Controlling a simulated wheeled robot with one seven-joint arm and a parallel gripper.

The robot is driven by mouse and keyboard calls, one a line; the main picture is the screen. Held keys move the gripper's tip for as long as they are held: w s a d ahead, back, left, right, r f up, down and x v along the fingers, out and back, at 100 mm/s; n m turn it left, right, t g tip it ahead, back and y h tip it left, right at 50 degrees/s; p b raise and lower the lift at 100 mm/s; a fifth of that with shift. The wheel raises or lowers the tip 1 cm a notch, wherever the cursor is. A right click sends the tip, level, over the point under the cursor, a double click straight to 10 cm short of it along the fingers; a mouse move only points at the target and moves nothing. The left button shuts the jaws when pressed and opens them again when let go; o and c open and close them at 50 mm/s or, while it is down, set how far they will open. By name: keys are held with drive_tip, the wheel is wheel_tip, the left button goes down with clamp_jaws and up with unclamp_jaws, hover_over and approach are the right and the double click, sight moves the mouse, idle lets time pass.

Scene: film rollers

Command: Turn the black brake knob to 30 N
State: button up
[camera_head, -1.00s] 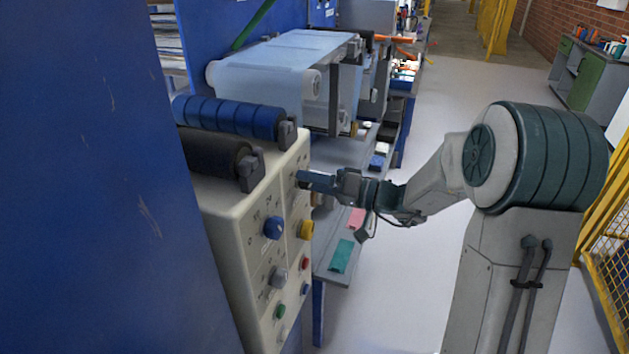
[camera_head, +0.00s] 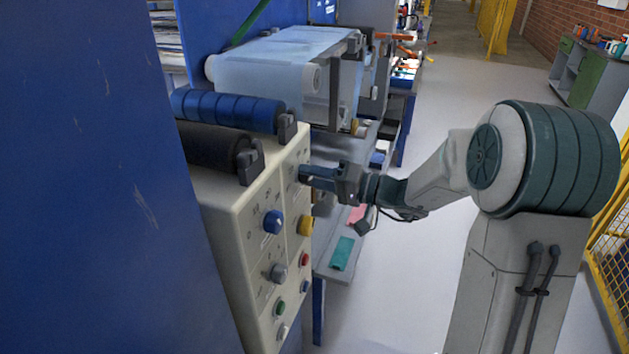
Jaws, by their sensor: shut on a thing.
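The cream control panel (camera_head: 250,230) stands at centre left, its face turned to the right. My gripper (camera_head: 303,173) reaches in from the right, with its fingers at the upper part of the panel face. It is shut on the black brake knob, which the dark fingers hide. The knob's pointer cannot be seen, and the scale marks around it are too small to read. Below the fingers on the panel are a blue knob (camera_head: 273,222), a yellow knob (camera_head: 305,225) and a grey knob (camera_head: 278,273).
Red (camera_head: 304,259), green (camera_head: 279,307) and blue (camera_head: 305,286) buttons sit low on the panel. A blue roller (camera_head: 228,110) and a black roller (camera_head: 212,148) lie above it. A grey shelf (camera_head: 335,267) is below my wrist.

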drive_tip(key=shift+m+p, duration=1.25)
drive_tip(key=shift+m, duration=6.35)
drive_tip(key=o, duration=1)
drive_tip(key=b+v, duration=0.1)
drive_tip(key=v, duration=1.3)
drive_tip(key=shift+a, duration=0.1)
